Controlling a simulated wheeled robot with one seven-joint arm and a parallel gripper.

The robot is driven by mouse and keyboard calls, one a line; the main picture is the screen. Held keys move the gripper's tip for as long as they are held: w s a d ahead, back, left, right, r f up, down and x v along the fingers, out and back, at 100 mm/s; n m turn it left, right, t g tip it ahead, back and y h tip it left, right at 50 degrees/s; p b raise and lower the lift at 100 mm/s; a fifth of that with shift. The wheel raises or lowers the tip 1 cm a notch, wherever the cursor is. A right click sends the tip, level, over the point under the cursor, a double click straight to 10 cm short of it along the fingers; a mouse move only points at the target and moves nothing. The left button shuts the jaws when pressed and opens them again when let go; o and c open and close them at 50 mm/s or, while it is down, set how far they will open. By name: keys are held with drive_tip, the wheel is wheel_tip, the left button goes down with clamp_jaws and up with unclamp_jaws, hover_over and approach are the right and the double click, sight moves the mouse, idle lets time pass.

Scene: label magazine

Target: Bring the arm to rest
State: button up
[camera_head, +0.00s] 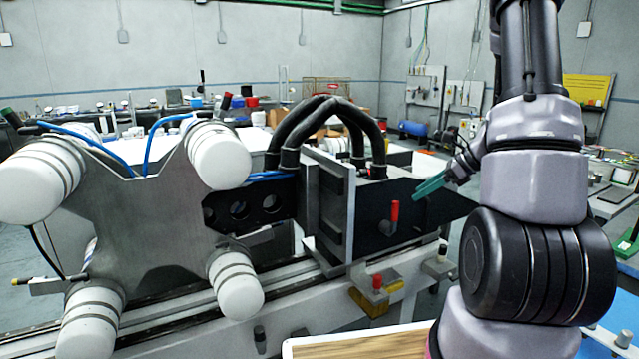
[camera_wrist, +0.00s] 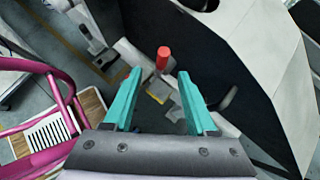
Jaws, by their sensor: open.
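My gripper (camera_head: 436,186) has teal fingers and shows to the right of the machine's black panel in the head view. In the wrist view my gripper (camera_wrist: 153,98) has its two fingers spread apart with nothing between them. A red handle (camera_head: 391,217) stands in front of the black panel, left of my gripper. The red handle (camera_wrist: 162,58) also shows beyond the fingertips in the wrist view, apart from them. My arm (camera_head: 535,180) fills the right side of the head view and hides what is behind it.
A grey machine plate with white rollers (camera_head: 215,155) stands at the left on a rail (camera_head: 190,310). Black hoses (camera_head: 330,115) arch over the magazine. A wood-topped surface (camera_head: 350,344) is at the bottom. A magenta frame (camera_wrist: 60,100) is at the left of the wrist view.

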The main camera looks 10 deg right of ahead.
drive_tip(key=s+a+r+n+t+h, duration=0.1)
drive_tip(key=s+a+r+n+h, duration=0.1)
drive_tip(key=s+a+r+n, duration=0.5)
drive_tip(key=s+a+r+n+h, duration=0.3)
drive_tip(key=s+a+r+n, duration=0.4)
drive_tip(key=s+r+n, duration=0.5)
wheel_tip(320, 180, up, 4)
drive_tip(key=shift+s+a+n+t, duration=0.15)
drive_tip(key=shift+s+n+t, duration=0.25)
drive_tip(key=shift+n, duration=0.5)
